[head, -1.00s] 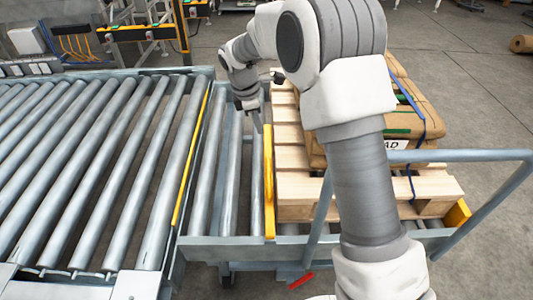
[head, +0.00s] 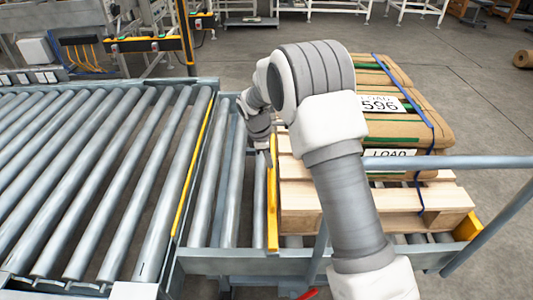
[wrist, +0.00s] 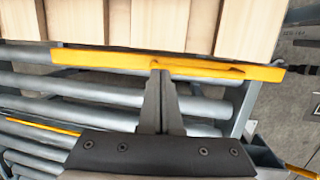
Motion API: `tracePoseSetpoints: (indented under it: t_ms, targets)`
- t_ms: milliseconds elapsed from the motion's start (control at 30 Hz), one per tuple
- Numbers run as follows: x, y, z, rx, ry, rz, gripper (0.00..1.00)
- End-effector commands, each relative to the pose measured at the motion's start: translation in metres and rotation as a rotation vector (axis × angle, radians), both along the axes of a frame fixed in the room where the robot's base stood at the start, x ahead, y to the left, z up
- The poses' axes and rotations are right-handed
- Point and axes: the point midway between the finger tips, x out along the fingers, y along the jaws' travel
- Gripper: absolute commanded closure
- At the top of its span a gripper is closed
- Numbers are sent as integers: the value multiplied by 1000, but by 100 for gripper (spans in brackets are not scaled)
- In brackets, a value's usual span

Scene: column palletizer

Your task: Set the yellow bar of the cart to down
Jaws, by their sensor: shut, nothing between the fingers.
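The yellow bar (head: 272,205) of the cart stands up along the left side of the wooden pallet (head: 300,200), at the edge of the cart's rollers (head: 230,200). My gripper (head: 266,160) points down at the far part of the bar, on its roller side. In the wrist view, the fingers (wrist: 160,76) are shut and empty. Their tips meet the long yellow bar (wrist: 110,60) near its middle; whether they touch it I cannot tell. The pallet slats lie just beyond the bar.
Load sacks (head: 400,105) with a blue strap sit on the pallet. A grey rail (head: 450,162) crosses at the right. A roller conveyor (head: 100,180) with a yellow edge strip fills the left. Another yellow piece (head: 468,227) is at the cart's near right corner.

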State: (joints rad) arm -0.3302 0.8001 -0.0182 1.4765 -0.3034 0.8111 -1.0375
Motion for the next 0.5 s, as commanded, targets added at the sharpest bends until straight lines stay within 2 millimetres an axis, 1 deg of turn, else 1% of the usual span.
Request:
tracePoseSetpoints:
  t_ms: [33, 133, 500]
  targets:
    - [1, -1, -5, 0, 0, 0, 100]
    - [1, -2, -9, 0, 1, 0, 100]
    - [2, -2, -11, 0, 0, 1, 100]
